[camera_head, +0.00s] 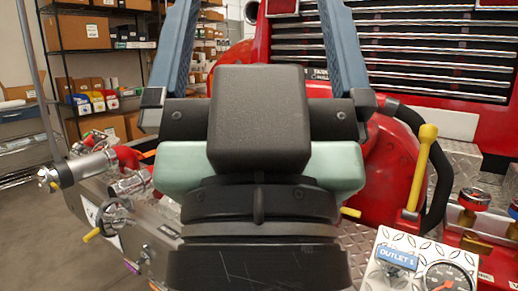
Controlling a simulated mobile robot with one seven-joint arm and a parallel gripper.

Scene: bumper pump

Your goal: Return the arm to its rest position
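My gripper (260,38) is in the middle of the head view, pointing away from me. Its two blue fingers stand wide apart on the left and right of a dark crossbar, and their tips run out past the top edge.
A red truck front with a chrome grille (400,50) stands behind. A yellow-handled lever (425,155), a black hose (440,175) and an OUTLET 1 gauge panel (425,262) are at right. Metal pipe fittings (85,168) are at left. Shelves with boxes (85,35) stand at back left, beside open floor.

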